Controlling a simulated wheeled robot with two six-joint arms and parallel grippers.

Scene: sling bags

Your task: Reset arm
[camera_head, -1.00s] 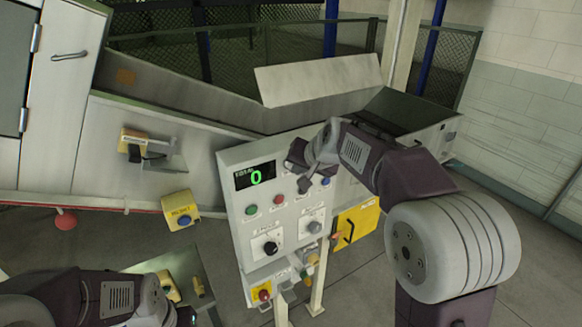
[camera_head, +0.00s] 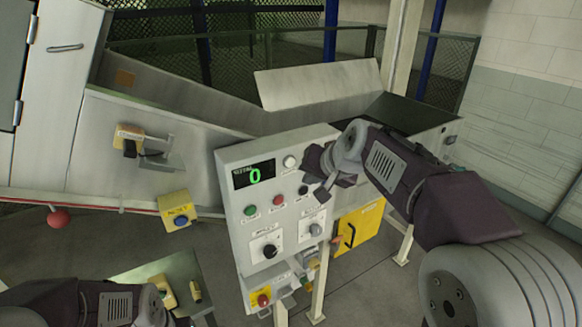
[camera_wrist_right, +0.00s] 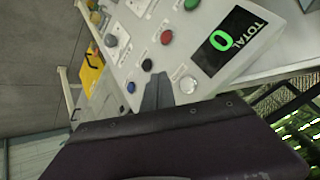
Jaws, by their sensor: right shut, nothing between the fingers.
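My right gripper (camera_head: 322,188) is shut and empty in front of the right edge of the grey control panel (camera_head: 233,218). In the right wrist view its fingertips (camera_wrist_right: 158,88) show pressed together, pointing at the panel between its buttons. Whether they touch the panel cannot be told. The panel carries a display (camera_head: 254,175) reading a green 0, a green button (camera_head: 250,210), a red button (camera_head: 278,200), a white button (camera_head: 290,162) and knobs. My left arm comes in at the bottom left; its fingertips are not clearly seen.
A yellow box with a blue button (camera_head: 180,221) sits left of the panel. A yellow box (camera_head: 359,229) hangs behind its right side. A long metal chute (camera_head: 180,95) runs behind.

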